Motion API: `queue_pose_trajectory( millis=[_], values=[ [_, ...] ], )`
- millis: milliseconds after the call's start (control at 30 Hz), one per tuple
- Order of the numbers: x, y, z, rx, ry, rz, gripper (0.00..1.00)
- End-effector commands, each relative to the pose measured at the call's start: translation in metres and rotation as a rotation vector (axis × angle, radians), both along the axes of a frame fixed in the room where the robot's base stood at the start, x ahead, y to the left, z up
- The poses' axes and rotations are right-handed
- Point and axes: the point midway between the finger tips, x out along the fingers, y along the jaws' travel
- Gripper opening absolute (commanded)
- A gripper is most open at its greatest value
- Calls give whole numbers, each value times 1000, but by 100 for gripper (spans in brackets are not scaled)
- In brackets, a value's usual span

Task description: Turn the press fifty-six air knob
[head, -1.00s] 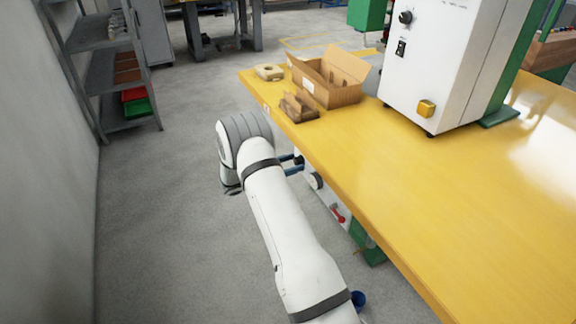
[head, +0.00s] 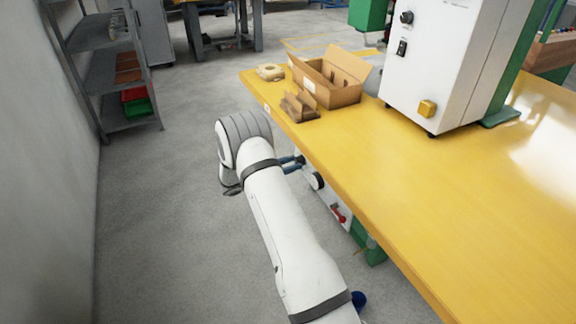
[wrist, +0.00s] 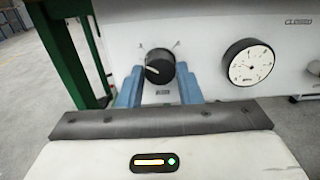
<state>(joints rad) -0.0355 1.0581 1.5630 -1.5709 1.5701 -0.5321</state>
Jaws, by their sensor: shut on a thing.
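The black air knob (wrist: 159,67) sits on a pale panel in the wrist view, with a white pointer line directed to the left and small marks above it. The blue fingers of my gripper (wrist: 160,88) stand on either side of the knob and are shut on it. In the head view my gripper (head: 294,161) reaches in under the table's edge beside the panel, and the knob is hidden there. A round white gauge (wrist: 249,62) is to the right of the knob.
The yellow table (head: 400,180) overhangs the panel. On it are an open cardboard box (head: 335,95), a brown cardboard piece (head: 299,106), a tape roll (head: 270,72) and a white machine (head: 430,70). A red-handled valve (head: 339,214) is below. Floor at left is free.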

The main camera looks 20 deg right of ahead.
Motion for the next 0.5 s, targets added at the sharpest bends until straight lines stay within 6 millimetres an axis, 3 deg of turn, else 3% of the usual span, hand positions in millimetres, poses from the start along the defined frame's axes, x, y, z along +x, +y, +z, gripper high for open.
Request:
queue_pose_trajectory(
  millis=[500],
  values=[
    [0, -6, -2, 12, -401, -5, 9]
  ],
)
